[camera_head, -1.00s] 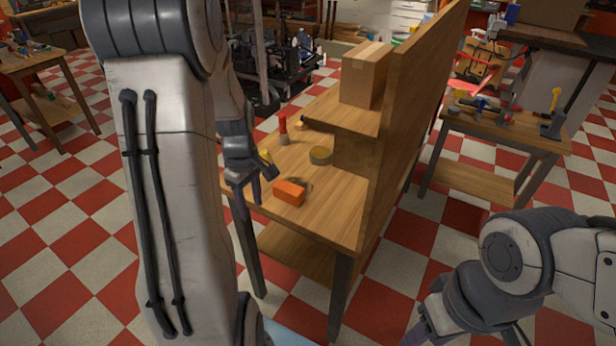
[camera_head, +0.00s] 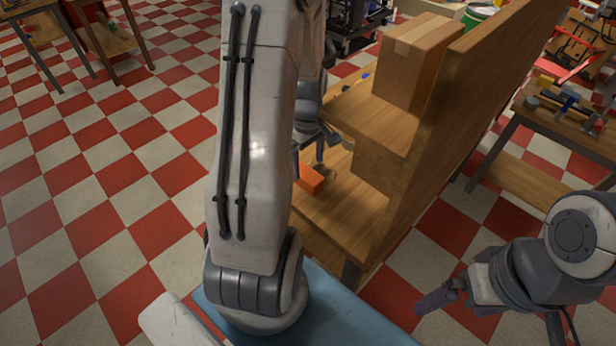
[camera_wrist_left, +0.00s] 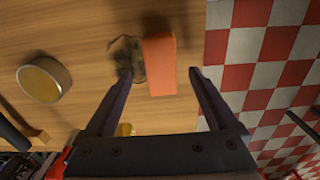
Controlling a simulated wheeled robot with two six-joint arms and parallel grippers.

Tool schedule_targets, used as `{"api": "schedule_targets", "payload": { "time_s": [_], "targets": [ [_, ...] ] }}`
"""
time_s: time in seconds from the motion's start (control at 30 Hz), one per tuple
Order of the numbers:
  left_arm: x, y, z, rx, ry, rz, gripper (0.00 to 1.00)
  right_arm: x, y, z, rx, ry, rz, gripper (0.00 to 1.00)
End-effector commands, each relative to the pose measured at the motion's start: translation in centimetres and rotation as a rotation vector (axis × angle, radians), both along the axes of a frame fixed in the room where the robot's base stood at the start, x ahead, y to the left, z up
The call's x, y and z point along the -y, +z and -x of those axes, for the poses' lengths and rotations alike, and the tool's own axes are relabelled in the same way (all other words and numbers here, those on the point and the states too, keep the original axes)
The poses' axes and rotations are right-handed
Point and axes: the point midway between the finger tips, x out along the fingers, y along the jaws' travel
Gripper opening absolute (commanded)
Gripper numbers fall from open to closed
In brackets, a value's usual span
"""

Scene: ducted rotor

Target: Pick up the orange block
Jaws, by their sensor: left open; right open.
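The orange block (camera_head: 311,180) lies on the wooden workbench (camera_head: 345,215), near its left edge and partly behind my left arm in the head view. In the left wrist view the orange block (camera_wrist_left: 160,62) shows between the tips of my open left gripper (camera_wrist_left: 160,76), with gaps on both sides. I cannot tell how high the tips are above the bench. In the head view my left gripper (camera_head: 314,152) is just beyond the block and partly hidden. My right gripper (camera_head: 437,297) is open and empty, low at the right, away from the bench.
A round tin (camera_wrist_left: 44,80) stands left of the block in the left wrist view. A cardboard box (camera_head: 415,60) stands on the raised shelf, beside a tall wooden panel (camera_head: 480,95). Checkered floor is free at left.

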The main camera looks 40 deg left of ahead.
Motion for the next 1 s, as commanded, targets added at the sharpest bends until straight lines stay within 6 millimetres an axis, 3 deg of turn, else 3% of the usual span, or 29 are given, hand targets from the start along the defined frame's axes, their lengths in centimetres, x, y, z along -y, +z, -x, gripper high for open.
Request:
{"api": "schedule_targets", "payload": {
  "time_s": [0.37,0.67,0.77,0.9,1.0],
  "targets": [
    [-0.4,-4.6,0.0,-0.003,0.004,0.002,0.91,0.0,0.9,0.0,0.000,0.000,0.000,1.00],
    [-0.5,-5.2,0.0,0.000,0.004,0.000,0.91,0.0,0.9,0.0,0.000,0.000,0.000,1.00],
    [-0.5,-5.2,0.0,0.000,0.004,0.000,0.57,0.0,0.9,0.0,0.000,0.000,0.000,1.00],
    [-0.5,-5.2,0.0,0.000,0.004,0.000,0.03,0.0,0.9,0.0,0.000,0.000,0.000,1.00],
    [-0.5,-5.1,0.0,0.000,0.004,0.000,0.00,0.0,0.9,0.0,0.000,0.000,0.000,1.00]
  ]
}}
